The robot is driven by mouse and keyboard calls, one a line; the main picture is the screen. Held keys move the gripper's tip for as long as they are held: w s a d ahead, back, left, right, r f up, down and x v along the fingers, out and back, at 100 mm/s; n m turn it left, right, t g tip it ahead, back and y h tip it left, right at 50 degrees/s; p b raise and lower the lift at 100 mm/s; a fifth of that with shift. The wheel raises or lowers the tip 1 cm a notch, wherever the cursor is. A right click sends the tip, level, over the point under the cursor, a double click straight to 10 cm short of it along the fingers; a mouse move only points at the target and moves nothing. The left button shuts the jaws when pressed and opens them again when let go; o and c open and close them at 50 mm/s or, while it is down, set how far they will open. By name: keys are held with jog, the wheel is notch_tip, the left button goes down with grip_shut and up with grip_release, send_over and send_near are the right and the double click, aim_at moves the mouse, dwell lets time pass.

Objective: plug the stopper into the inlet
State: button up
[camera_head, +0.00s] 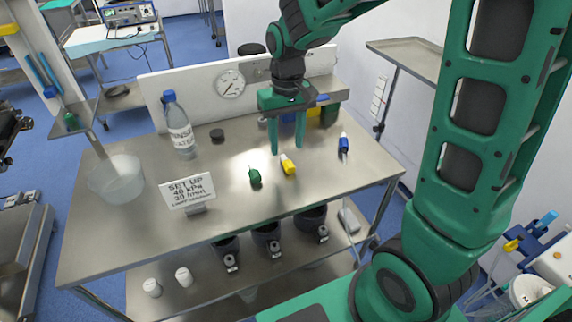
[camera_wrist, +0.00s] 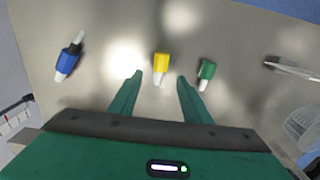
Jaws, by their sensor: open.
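My gripper (camera_head: 286,150) is open and empty, fingers pointing down above the steel table (camera_head: 130,215). It also shows in the wrist view (camera_wrist: 160,78). Three small coloured pieces with white or pale ends lie on the table: yellow (camera_head: 288,165), green (camera_head: 255,176) and blue (camera_head: 344,144). In the wrist view the yellow piece (camera_wrist: 161,60) appears just beyond the gap between the fingertips, green (camera_wrist: 206,74) to the right and blue (camera_wrist: 68,58) to the left. I cannot tell which piece is the stopper, nor identify the inlet.
A clear bottle (camera_head: 179,125), a black disc (camera_head: 217,135), a sign (camera_head: 188,191) and a clear bowl (camera_head: 117,175) stand on the left half. A white panel with a gauge (camera_head: 231,84) lines the back. Dark canisters (camera_head: 267,238) sit below the front edge.

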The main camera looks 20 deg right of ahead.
aim_at(287, 159)
jog(key=shift+f, duration=2.95)
jog(key=shift+w, duration=0.1)
grip_shut()
jog(key=shift+r, duration=0.1)
